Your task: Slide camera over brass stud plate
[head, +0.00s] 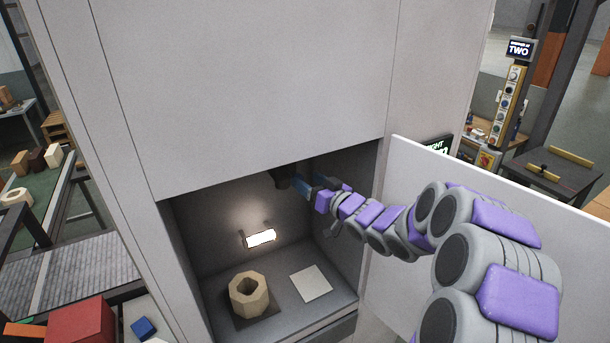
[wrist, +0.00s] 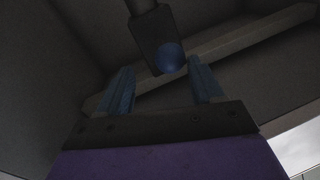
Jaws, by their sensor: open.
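The camera appears to be the dark body with a round blue face (wrist: 157,36), hanging from above in the wrist view. In the head view a dark shape at the niche ceiling (head: 281,178) seems to be the same thing. My gripper (wrist: 160,76) is open, its two blue fingers pointing up either side of the camera's lower end; I cannot tell whether they touch it. In the head view my gripper (head: 302,186) reaches high into the niche. A tan octagonal block with a hole (head: 249,294) and a pale square plate (head: 311,283) sit on the niche floor. I cannot identify a brass stud plate.
A straight bar (wrist: 235,38) crosses behind the camera. The niche's middle is free.

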